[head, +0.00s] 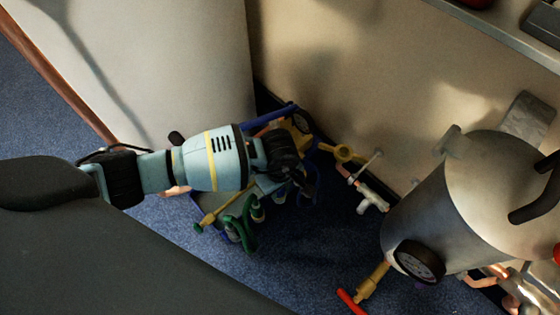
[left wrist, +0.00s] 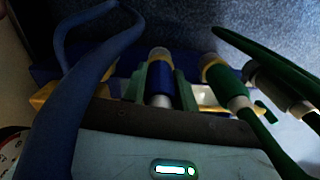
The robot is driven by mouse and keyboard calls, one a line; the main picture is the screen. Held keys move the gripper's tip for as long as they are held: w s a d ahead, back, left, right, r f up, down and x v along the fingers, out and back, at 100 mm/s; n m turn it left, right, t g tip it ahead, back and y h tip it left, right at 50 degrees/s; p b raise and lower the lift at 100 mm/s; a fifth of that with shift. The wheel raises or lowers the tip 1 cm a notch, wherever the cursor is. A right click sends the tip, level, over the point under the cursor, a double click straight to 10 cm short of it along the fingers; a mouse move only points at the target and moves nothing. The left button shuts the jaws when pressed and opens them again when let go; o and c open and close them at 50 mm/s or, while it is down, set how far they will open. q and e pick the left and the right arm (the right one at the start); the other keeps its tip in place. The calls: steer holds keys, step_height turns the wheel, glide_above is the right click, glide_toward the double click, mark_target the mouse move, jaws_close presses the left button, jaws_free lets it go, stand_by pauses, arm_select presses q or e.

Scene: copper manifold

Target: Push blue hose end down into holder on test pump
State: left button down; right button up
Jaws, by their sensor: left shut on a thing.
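The test pump (head: 207,219) is a blue and yellow unit on the carpet, with a gauge at its back, partly covered by my left arm. My left gripper (head: 297,178) is over it, pointing down. In the left wrist view my left gripper (left wrist: 161,82) is shut on the blue hose end (left wrist: 161,75), a blue-banded piece with pale metal ends. The blue hose (left wrist: 62,115) loops along the left of that view. A yellow part (left wrist: 45,95) of the pump shows behind it. I cannot tell whether the hose end touches the holder. My right gripper is out of view.
Green hoses (head: 247,222) hang at the pump's near side, close to my gripper. A grey tank (head: 425,200) with a pressure gauge (head: 419,261) stands to the right. A beige wall (head: 350,75) is behind. Blue carpet (head: 310,250) is free between pump and tank.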

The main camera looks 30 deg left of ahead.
arm_select(q)
steer(key=shift+f, duration=0.2)
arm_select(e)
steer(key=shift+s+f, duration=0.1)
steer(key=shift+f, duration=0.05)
arm_select(q)
steer(key=shift+f, duration=0.1)
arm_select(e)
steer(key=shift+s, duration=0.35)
arm_select(q)
steer(key=c, duration=1)
jaws_free()
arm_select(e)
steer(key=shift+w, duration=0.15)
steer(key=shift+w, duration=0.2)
